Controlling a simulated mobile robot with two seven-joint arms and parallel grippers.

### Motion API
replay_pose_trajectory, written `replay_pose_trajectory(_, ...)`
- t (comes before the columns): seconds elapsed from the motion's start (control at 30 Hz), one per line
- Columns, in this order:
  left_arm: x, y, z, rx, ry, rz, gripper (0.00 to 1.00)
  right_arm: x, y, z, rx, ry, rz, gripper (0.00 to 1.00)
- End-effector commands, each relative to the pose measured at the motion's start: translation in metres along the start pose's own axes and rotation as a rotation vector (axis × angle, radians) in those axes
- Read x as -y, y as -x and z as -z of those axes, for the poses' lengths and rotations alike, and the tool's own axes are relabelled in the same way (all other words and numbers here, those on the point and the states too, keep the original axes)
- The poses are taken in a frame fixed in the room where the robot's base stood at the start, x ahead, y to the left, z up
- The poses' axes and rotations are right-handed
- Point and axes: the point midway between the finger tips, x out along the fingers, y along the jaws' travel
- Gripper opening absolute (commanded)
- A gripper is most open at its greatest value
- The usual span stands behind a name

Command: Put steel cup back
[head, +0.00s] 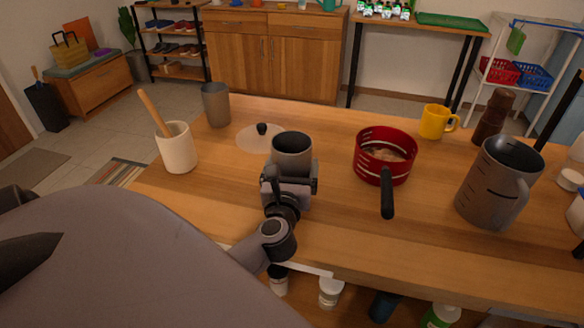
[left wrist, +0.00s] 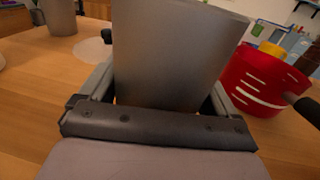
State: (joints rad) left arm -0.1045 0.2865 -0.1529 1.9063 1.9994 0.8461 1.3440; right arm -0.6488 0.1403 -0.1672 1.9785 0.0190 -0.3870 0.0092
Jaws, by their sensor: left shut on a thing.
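A grey steel cup (head: 292,147) stands upright between the fingers of my left gripper (head: 290,180), over the near middle part of the table. The gripper is shut on its sides. In the left wrist view the cup (left wrist: 175,50) fills the middle between the two fingers; I cannot tell whether its base touches the table. A second grey cup (head: 216,106) stands at the table's far left corner, apart from the gripper, and shows partly in the left wrist view (left wrist: 58,15). My right gripper is not in view.
A clear lid with a black knob (head: 262,129) lies behind the held cup. A white crock with a wooden spoon (head: 177,150) stands left. Right are a red strainer pot (head: 372,167), yellow mug (head: 433,122), brown mill (head: 491,120) and grey pitcher (head: 492,190). The left front wood is clear.

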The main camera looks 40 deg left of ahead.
Motion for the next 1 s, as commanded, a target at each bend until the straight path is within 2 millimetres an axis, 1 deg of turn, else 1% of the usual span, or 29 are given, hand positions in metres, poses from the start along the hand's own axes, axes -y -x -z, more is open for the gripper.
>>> replay_pose_trajectory(0.17,0.000,0.000,0.004,0.000,0.001,-0.001,0.52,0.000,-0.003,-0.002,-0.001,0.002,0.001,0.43)
replay_pose_trajectory(0.2,0.000,0.000,0.004,0.000,0.001,-0.001,1.00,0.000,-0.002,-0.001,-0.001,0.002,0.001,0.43)
replay_pose_trajectory(0.43,0.000,0.000,0.003,0.000,0.000,-0.001,1.00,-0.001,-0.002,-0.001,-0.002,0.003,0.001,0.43)
replay_pose_trajectory(0.53,0.000,0.000,-0.003,0.001,0.000,0.000,1.00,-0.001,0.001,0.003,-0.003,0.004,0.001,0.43)
replay_pose_trajectory(0.57,0.000,0.002,-0.001,-0.001,0.001,0.000,1.00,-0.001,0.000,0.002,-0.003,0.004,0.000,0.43)
replay_pose_trajectory(0.67,0.000,0.017,0.001,-0.003,0.003,0.001,1.00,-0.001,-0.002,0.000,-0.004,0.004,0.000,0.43)
replay_pose_trajectory(1.0,0.000,0.084,0.003,-0.005,0.001,-0.001,1.00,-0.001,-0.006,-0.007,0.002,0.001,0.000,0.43)
